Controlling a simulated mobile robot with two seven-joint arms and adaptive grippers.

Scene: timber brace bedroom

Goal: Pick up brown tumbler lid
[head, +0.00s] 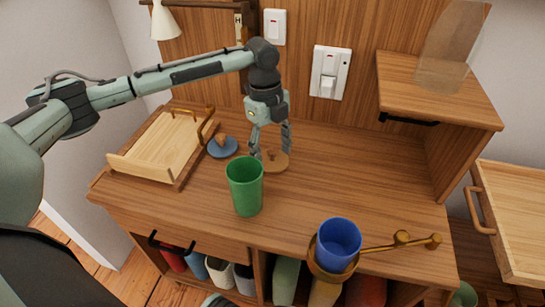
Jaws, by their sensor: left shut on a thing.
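The brown tumbler lid (281,166) is a flat round disc with a small knob, low over the wooden desk top behind the green tumbler. My left gripper (271,154) points down and is shut on the lid at its knob. The fingers hide part of the lid, and I cannot tell whether it touches the desk. My right gripper is not in view.
A green tumbler (246,188) stands just in front of the lid. A blue lid (222,148) with a brown knob lies to the left, beside a wooden tray (150,170). A blue cup (338,245) sits in a brass holder (376,248) at the front edge.

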